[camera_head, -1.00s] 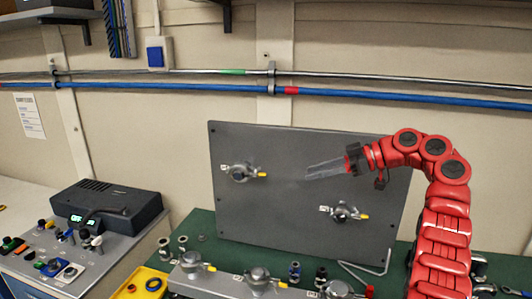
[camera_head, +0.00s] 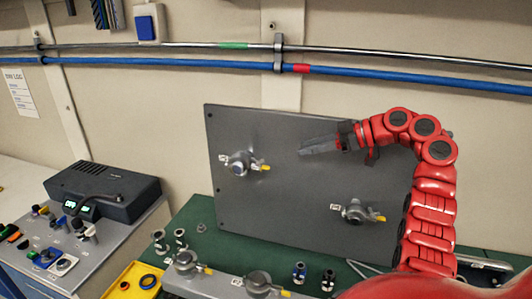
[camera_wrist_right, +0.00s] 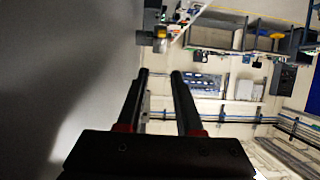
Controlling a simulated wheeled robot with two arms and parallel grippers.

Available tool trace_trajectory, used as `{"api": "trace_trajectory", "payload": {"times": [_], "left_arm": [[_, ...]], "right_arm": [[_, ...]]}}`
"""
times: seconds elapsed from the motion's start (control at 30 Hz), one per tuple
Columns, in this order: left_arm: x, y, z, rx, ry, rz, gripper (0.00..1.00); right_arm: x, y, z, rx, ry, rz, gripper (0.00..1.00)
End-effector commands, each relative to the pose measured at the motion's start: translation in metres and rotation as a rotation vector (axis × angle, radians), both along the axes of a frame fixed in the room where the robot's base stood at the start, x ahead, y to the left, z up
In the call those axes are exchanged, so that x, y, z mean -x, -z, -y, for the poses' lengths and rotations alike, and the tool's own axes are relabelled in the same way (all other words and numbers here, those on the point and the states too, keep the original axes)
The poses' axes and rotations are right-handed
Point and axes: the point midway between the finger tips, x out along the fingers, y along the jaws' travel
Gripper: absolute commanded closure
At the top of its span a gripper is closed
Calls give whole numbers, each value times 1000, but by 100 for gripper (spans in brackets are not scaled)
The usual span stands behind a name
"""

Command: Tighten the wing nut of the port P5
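A grey upright panel (camera_head: 290,200) carries two round metal ports with yellow-tipped wing nuts. One port (camera_head: 240,163) is at the upper left; the other port (camera_head: 358,211) is at the lower right. Their labels are too small to read, so I cannot tell which is P5. My right gripper (camera_head: 304,151) is in front of the panel, right of the upper-left port and above the lower-right one, touching neither. In the right wrist view my right gripper (camera_wrist_right: 160,74) has its fingers apart with nothing between them. A yellow-marked fitting (camera_wrist_right: 160,38) shows beyond the fingertips. My left gripper is not in view.
More ports stand on a grey block (camera_head: 220,282) below the panel. A yellow tray (camera_head: 125,277) and small fittings lie on the green bench top (camera_head: 195,220). A dark control box (camera_head: 100,190) stands left. Blue pipe (camera_head: 180,63) runs along the wall above.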

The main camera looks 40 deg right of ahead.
Motion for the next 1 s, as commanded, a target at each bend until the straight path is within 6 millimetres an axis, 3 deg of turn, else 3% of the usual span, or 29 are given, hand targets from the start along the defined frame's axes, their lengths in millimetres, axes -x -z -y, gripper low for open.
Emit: {"api": "trace_trajectory", "payload": {"times": [0.3,0.5,0.7,0.97,1.0], "left_arm": [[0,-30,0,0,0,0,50],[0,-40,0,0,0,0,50],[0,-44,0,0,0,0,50],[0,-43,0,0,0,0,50],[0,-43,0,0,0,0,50]], "right_arm": [[-63,25,-36,-6,-4,3,65],[-91,39,-51,-4,0,2,65],[-103,47,-57,-1,1,3,65],[-105,49,-58,1,1,3,65],[-104,49,-58,-1,1,2,69]]}}
